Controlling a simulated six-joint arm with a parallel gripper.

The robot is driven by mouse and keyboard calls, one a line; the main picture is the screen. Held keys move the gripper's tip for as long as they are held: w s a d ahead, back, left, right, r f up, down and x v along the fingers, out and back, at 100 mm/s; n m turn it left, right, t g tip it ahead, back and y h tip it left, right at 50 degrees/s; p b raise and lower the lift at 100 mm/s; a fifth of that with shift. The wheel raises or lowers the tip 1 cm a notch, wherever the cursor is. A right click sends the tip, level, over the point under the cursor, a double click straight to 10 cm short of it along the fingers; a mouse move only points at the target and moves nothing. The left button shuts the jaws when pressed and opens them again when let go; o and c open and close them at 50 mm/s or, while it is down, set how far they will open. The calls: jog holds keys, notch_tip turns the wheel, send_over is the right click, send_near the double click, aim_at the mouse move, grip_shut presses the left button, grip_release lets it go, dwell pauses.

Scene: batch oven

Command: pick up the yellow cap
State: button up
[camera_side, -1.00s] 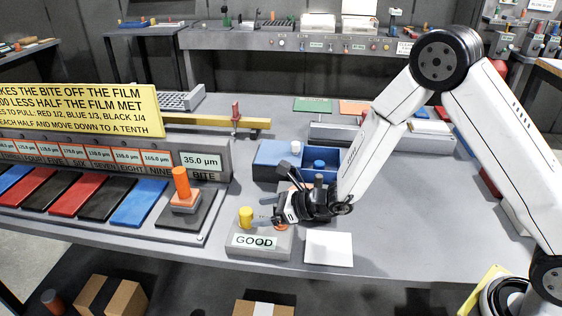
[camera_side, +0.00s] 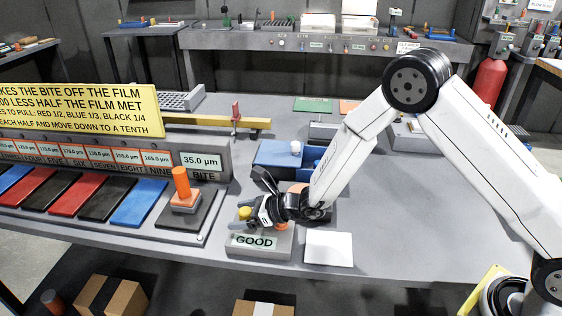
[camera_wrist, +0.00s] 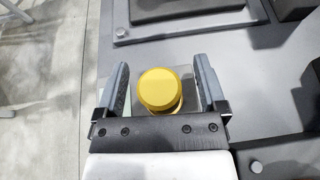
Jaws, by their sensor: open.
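The yellow cap (camera_side: 245,213) stands on the left part of the grey block labelled GOOD (camera_side: 287,243). In the wrist view the yellow cap (camera_wrist: 160,89) is round-topped and sits between the two fingers of my gripper (camera_wrist: 160,80), with a gap on each side. In the side view my gripper (camera_side: 246,213) is low over the block, its fingers around the cap and partly hiding it. The jaws are open and hold nothing.
An orange post (camera_side: 181,182) on a dark pad stands to the left. A blue bin (camera_side: 272,156) is behind my gripper. A white card (camera_side: 328,248) lies to the right of the block. The table at right is mostly clear.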

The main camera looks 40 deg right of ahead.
jog(key=shift+w+a+f, duration=0.15)
jog(key=shift+w+a, duration=0.05)
jog(key=shift+w, duration=0.05)
jog(key=shift+c, duration=0.2)
grip_shut()
dwell(0.3)
jog(key=shift+r, duration=0.95)
jog(key=s+d+r, duration=0.4)
jog(key=s+r, duration=0.7)
jog(key=s, duration=0.2)
jog(key=shift+s, duration=0.2)
